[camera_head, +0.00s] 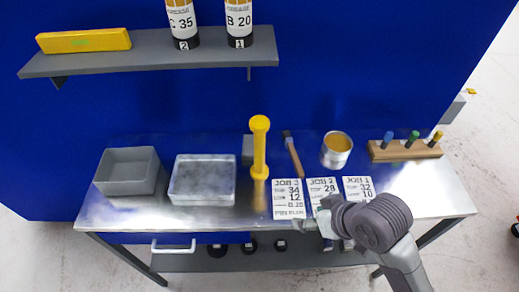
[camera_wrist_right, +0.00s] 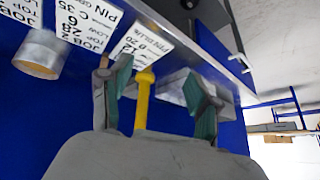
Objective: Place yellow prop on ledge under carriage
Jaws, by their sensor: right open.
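A yellow prop (camera_head: 259,150), a post with a round knob on top, stands upright at the back middle of the metal bench, just right of a small grey block (camera_head: 248,150). My right gripper (camera_head: 326,222) is at the bench's front edge, right of the prop and apart from it, partly hidden by my wrist. In the right wrist view the gripper (camera_wrist_right: 160,85) is open, and the yellow prop (camera_wrist_right: 144,95) shows between its fingers, its lower part hidden by the gripper body. I cannot make out a carriage or its ledge. My left gripper is not in view.
A grey bin (camera_head: 127,187) and a clear tray (camera_head: 203,199) stand left. Job cards (camera_head: 288,200) lie at the front; a brush (camera_head: 293,155), a can (camera_head: 336,150) and a wooden rack (camera_head: 405,151) are right. The shelf (camera_head: 150,58) above holds a yellow bar (camera_head: 83,40) and bottles.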

